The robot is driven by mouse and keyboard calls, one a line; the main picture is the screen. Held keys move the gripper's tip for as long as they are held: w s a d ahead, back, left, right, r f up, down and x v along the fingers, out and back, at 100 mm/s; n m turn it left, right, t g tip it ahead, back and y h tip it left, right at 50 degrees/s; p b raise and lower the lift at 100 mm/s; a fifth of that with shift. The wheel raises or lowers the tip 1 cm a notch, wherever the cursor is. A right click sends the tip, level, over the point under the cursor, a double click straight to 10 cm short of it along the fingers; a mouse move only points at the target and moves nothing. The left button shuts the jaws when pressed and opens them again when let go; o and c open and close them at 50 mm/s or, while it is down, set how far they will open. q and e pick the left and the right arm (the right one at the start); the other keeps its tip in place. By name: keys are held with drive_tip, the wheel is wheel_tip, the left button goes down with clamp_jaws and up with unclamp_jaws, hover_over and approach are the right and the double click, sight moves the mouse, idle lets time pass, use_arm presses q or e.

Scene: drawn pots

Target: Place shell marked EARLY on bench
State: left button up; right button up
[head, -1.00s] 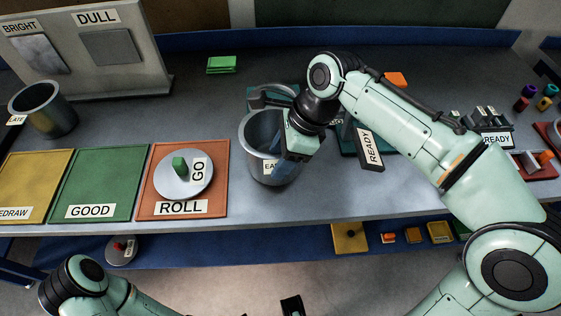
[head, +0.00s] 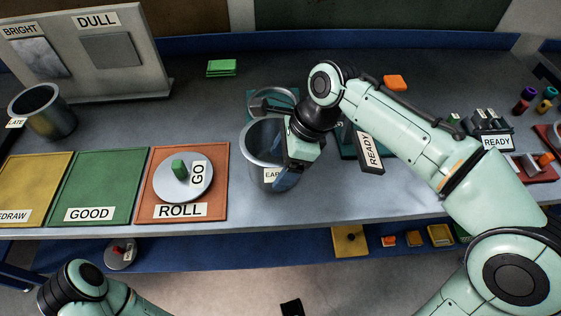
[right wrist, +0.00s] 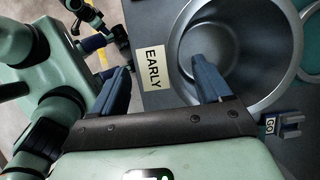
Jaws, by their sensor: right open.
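The shell marked EARLY (head: 262,150) is an open grey metal cylinder, upright at the middle of the bench (head: 330,200). Its white label is partly covered in the head view but reads EARLY in the right wrist view (right wrist: 152,68). My right gripper (head: 286,178) is open at the shell's near right wall. In the right wrist view the jaws (right wrist: 160,85) straddle the wall, one finger over the inside and one outside by the label. My left gripper (head: 291,307) shows only as a dark tip at the bottom edge, so its jaws are unclear.
A metal ring (head: 290,95) on a teal mat lies behind the shell. The ROLL mat (head: 220,150) with its GO disc (head: 170,190) is left of it. The READY block (head: 370,153) is close on the right. The LATE shell (head: 48,112) stands far left.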

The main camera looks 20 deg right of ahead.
drive_tip(key=p+v, duration=0.3)
drive_tip(key=v, duration=0.8)
drive_tip(key=shift+d+r, duration=0.1)
drive_tip(key=shift+d, duration=0.05)
